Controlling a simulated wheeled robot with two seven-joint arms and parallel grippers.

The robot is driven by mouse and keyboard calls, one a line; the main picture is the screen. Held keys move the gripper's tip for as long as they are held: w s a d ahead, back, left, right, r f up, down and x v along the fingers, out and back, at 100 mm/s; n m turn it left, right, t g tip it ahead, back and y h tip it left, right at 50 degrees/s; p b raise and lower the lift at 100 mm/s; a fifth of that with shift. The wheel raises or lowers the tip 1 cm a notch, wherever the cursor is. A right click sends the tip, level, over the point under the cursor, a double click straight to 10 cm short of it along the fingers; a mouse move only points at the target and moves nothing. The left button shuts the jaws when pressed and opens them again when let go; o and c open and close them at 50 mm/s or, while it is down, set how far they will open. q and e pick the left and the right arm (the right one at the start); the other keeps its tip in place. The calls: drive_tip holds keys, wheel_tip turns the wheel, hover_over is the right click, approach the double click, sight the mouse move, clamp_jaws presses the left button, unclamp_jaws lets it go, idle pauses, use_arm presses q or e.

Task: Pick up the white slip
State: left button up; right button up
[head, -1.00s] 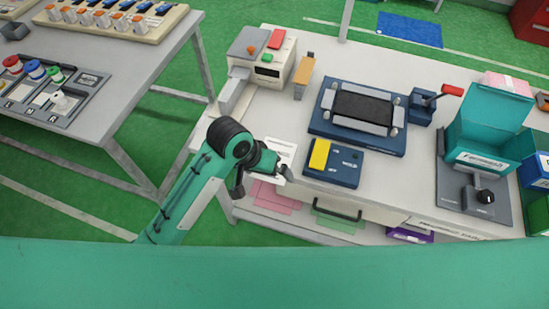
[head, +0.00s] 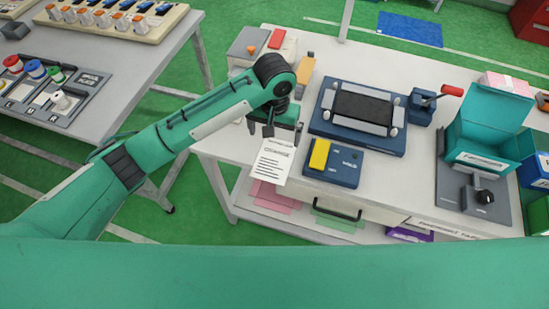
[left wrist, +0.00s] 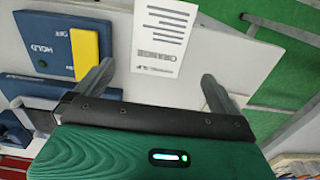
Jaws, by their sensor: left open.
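The white slip (head: 273,163), printed with dark lines and a bold word, is at the front left edge of the white workbench, left of the blue device with the yellow switch. It seems to reach over the front edge. In the left wrist view the slip (left wrist: 163,38) shows between and beyond my fingertips. My left gripper (head: 268,127) is over the bench just behind the slip, partly hidden by its own wrist. In the left wrist view my left gripper (left wrist: 157,76) has its fingers wide apart with nothing between them. My right gripper is not in view.
The blue device with the yellow switch (head: 345,163) stands right of the slip. A blue press plate (head: 330,130) lies behind it. A beige machine with a red button (head: 283,38) stands behind my gripper. A grey table (head: 110,125) is at left, with a gap of green floor between.

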use_arm(q)
hover_over(274, 159)
wheel_tip(274, 159, down, 5)
drive_tip(key=shift+f, duration=0.1)
wheel_tip(274, 159, down, 5)
drive_tip(key=shift+f+p, duration=0.2)
drive_tip(key=shift+p, duration=0.65)
drive_tip(key=c, duration=0.6)
